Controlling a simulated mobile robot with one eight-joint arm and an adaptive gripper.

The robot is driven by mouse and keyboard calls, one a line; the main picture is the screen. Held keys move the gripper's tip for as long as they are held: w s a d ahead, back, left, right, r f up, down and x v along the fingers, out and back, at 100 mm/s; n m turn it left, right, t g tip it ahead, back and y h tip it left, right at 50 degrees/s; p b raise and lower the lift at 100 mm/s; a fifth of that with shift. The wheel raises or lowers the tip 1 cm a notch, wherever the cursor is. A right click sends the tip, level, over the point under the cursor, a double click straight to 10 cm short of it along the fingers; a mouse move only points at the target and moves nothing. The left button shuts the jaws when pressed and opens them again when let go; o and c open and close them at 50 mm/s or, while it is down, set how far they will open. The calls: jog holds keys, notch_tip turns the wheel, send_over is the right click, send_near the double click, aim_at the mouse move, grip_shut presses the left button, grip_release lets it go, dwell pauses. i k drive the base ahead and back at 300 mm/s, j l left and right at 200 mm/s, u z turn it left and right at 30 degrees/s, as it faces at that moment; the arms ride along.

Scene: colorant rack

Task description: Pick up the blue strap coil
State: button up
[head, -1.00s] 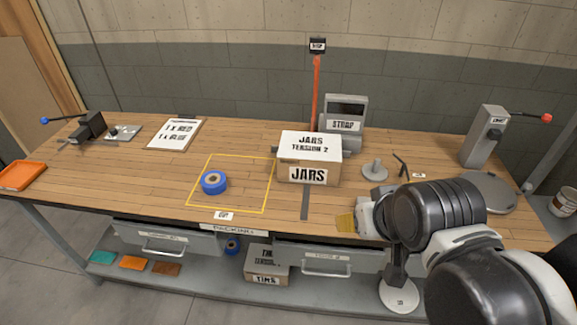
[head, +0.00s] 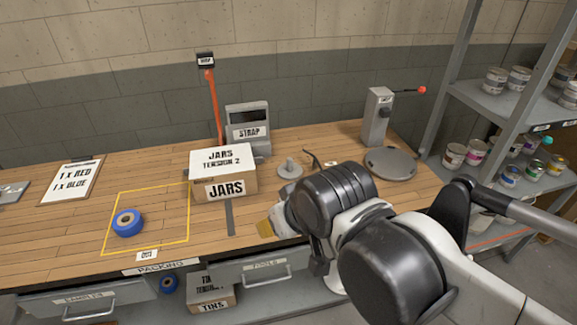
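The blue strap coil (head: 128,222) sits on the wooden bench inside a yellow outlined square (head: 187,213), at the left in the head view. It is a blue ring with a pale core. My gripper (head: 265,229) is over the bench's front edge, right of the outlined square and well apart from the coil on the bench.
A box marked JARS (head: 226,184) stands between the outlined square and the grey spindle (head: 290,168). Behind it are an orange-red post (head: 215,105) and a strap machine (head: 248,130). A shelf rack (head: 487,101) with paint cans stands at the right. Bare bench lies around the coil.

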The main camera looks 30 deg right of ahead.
aim_at(128, 223)
jog(key=i+j+u, duration=0.1)
jog(key=i+j, duration=0.3)
jog(key=i, duration=0.15)
jog(key=i+j, duration=0.35)
jog(key=i, duration=0.2)
jog(key=j+u, duration=0.05)
